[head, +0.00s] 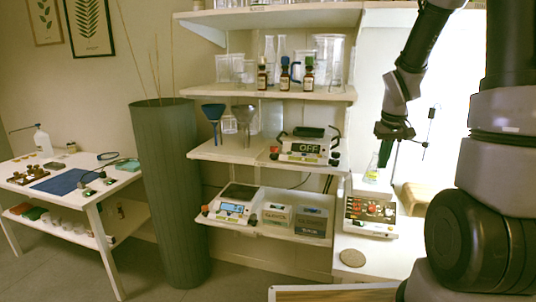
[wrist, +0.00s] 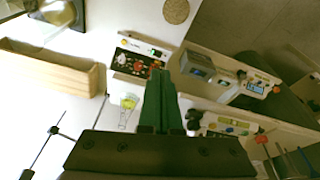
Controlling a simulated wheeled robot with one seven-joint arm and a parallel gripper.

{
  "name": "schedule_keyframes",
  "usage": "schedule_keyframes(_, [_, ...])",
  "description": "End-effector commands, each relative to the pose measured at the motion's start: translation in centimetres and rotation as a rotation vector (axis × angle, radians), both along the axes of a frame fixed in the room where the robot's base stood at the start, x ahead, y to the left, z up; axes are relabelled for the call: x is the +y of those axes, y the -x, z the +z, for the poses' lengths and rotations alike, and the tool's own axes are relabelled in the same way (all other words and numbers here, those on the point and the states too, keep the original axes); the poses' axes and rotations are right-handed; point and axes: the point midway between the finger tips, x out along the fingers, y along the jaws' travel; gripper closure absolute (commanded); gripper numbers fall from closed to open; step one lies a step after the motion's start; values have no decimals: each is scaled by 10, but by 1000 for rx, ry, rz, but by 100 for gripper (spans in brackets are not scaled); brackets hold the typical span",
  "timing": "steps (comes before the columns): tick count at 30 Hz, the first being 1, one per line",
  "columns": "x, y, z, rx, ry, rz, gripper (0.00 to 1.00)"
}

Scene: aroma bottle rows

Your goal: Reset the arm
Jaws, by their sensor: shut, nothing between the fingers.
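My gripper (head: 394,130) hangs from my arm on the right of the head view, pointing down above the white side table. In the wrist view, my gripper (wrist: 161,80) shows its green fingers together, with nothing between them. Below it in the head view stands a flask with yellow-green liquid (head: 373,168), and the gripper is apart from it. Several small brown aroma bottles (head: 284,76) stand in a row on the upper wall shelf, left of my gripper.
The white side table (head: 352,243) carries a device with a red and black panel (head: 370,214), a round cork mat (head: 352,258) and a wooden box (head: 420,196). A thin stand (head: 428,125) rises near my gripper. Wall shelves hold glassware, scales and boxes. A tall green planter (head: 170,190) stands left.

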Motion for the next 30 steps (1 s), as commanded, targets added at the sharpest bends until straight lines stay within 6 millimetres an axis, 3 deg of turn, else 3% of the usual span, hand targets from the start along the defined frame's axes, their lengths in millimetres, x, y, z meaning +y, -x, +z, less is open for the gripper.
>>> schedule_keyframes(1, [7, 8, 25, -37, -9, -23, 100])
schedule_keyframes(6, [30, 43, 89, -126, -64, -103, 100])
schedule_keyframes(15, [70, 124, 171, -275, -214, -213, 100])
schedule_keyframes(22, [90, 174, 198, -341, -322, -253, 100])
schedule_keyframes(30, [95, 187, 203, -353, -354, -262, 100])
